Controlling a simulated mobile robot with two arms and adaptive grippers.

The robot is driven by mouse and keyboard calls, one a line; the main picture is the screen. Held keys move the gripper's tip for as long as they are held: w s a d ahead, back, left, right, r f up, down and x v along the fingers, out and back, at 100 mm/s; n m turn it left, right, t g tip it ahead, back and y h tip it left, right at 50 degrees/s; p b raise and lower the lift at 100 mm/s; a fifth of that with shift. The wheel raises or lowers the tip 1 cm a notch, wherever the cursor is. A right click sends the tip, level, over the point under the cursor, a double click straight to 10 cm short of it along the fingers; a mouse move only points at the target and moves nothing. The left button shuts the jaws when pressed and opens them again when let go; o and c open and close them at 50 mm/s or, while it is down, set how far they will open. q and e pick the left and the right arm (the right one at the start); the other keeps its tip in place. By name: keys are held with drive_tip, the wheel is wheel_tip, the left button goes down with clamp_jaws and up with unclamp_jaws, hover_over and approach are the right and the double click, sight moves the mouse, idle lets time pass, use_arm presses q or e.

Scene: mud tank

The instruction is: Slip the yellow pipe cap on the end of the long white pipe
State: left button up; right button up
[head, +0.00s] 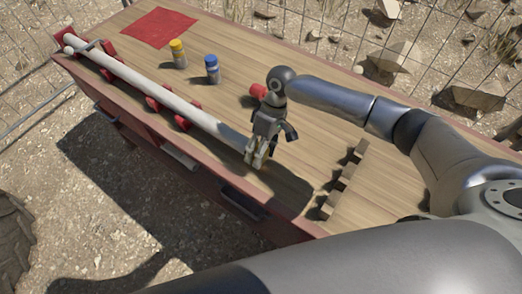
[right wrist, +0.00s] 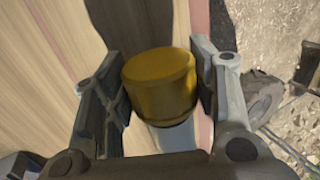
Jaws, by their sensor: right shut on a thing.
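The long white pipe (head: 160,88) lies along the front side of the wooden table on red supports. Its near end reaches my right gripper (head: 258,160), which is low over the front edge. In the right wrist view the yellow pipe cap (right wrist: 159,85) sits between the two fingers of this gripper (right wrist: 160,88), which is shut on it. A pale grey piece, apparently the pipe end (right wrist: 172,138), shows directly below the cap and in line with it. Whether the cap is around the pipe or only against it, I cannot tell. My left gripper is not in view.
A yellow-topped container (head: 178,53) and a blue-topped one (head: 212,69) stand behind the pipe. A red mat (head: 158,27) lies at the far end. A red cylinder (head: 258,91) is behind my right gripper. A notched wooden rack (head: 344,180) stands at right.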

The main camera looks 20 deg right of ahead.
sight(248, 139)
drive_tip(key=shift+p, duration=0.45)
idle(0.7)
drive_tip(key=shift+p, duration=0.3)
drive_tip(key=shift+w+a+f, duration=0.1)
drive_tip(key=shift+w+a, duration=0.05)
idle(0.3)
drive_tip(key=shift+w+a+b, duration=0.6)
drive_tip(key=shift+w+a, duration=0.1)
drive_tip(key=shift+w, duration=0.15)
drive_tip(key=shift+w+a+b, duration=0.55)
drive_tip(key=shift+w+a, duration=0.1)
drive_tip(key=shift+w, duration=0.2)
drive_tip(key=o, duration=0.9)
drive_tip(key=v, duration=1.2)
